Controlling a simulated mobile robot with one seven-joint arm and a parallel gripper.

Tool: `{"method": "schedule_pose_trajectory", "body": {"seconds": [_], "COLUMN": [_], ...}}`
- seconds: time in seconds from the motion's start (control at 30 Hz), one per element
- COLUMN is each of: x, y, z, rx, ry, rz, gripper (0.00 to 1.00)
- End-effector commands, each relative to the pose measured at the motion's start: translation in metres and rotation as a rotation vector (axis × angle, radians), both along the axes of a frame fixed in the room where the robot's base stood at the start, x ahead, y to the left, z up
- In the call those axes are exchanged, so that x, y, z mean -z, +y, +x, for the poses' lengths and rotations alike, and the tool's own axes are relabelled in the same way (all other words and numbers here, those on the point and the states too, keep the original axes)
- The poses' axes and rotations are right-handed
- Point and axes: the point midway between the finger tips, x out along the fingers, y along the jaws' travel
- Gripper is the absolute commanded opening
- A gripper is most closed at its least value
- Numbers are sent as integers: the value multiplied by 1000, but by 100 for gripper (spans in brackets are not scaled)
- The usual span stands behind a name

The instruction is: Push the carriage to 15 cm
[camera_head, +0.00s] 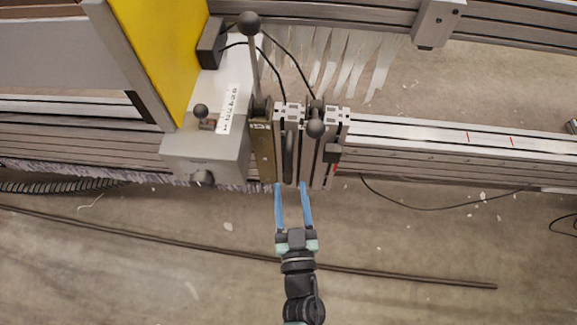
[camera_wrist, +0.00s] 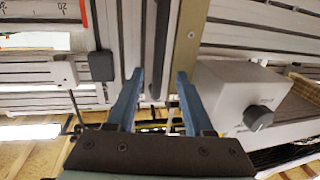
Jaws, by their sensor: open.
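The carriage (camera_head: 320,165) is a block of upright aluminium profiles on the long horizontal rail (camera_head: 440,135), left of the rail's two red marks. It has a black ball-ended lever on top and a small red tip at its lower right. A dark upright bar (camera_head: 288,158) on it also shows in the wrist view (camera_wrist: 161,45). My gripper (camera_head: 292,187) has two blue fingers, open and empty, at the carriage's lower edge. In the wrist view the fingers (camera_wrist: 160,76) stand either side of the bar's line; contact cannot be told. A scale (camera_wrist: 50,10) shows "20" and a red mark.
A grey box (camera_head: 205,158) with a knob adjoins the carriage's left side, below a yellow panel (camera_head: 165,50). A black cable (camera_head: 430,208) loops below the rail at right. The rail right of the carriage looks clear.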

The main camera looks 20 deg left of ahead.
Motion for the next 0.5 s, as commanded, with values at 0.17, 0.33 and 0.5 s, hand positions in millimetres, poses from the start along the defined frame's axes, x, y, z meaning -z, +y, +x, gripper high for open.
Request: {"method": "schedule_pose_trajectory", "body": {"seconds": [0.17,0.33,0.5], "x": [-2,-1,0], "y": [-17,-26,-29], "z": [-33,-50,-54], "rx": [1,1,2], "ry": [4,1,1], "rz": [-1,0,0], "gripper": [52,52,52]}}
